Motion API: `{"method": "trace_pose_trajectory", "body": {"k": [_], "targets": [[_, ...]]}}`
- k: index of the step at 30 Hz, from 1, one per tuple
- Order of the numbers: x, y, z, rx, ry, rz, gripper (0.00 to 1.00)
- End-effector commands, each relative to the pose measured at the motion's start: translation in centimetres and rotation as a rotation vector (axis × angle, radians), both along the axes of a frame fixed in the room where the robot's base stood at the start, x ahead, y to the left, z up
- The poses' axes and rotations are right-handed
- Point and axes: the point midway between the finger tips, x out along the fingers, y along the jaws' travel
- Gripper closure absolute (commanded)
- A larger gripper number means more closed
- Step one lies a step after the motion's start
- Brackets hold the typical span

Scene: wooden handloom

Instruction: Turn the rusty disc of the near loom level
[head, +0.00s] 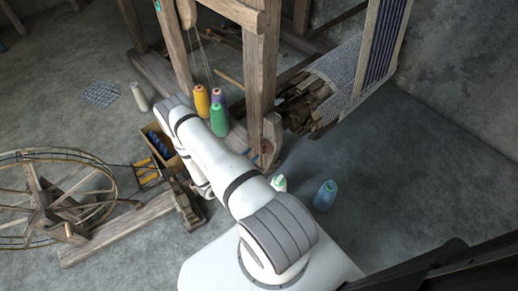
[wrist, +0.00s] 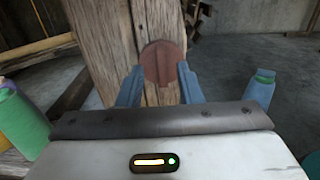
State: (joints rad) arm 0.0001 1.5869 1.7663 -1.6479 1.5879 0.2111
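The rusty disc (wrist: 162,63) is a round reddish-brown piece on the face of a weathered wooden loom post (wrist: 110,35) in the wrist view. It shows between my fingertips. My gripper (wrist: 161,70) has its two blue-grey fingers apart, one at each side of the disc, their tips overlapping its edges in the picture. I cannot tell whether they touch it. The disc's tilt is not clear. In the head view the near loom's post (head: 262,80) stands above my arm; the disc is too small there to make out surely.
A blue cone of yarn (head: 324,195) stands on the floor right of the post. Green (head: 218,121) and yellow (head: 201,101) cones stand to its left. A spinning wheel (head: 60,195) and a wooden box (head: 158,142) lie further left.

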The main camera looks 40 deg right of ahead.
Motion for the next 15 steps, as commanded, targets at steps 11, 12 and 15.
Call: {"method": "trace_pose_trajectory", "body": {"k": [11,12,15], "targets": [[0.3,-4.9,0.0,0.000,0.000,-0.004,0.67],[0.3,-5.1,0.0,0.000,0.000,-0.003,0.67],[0.4,-5.3,0.0,0.000,0.000,0.000,0.67]]}}
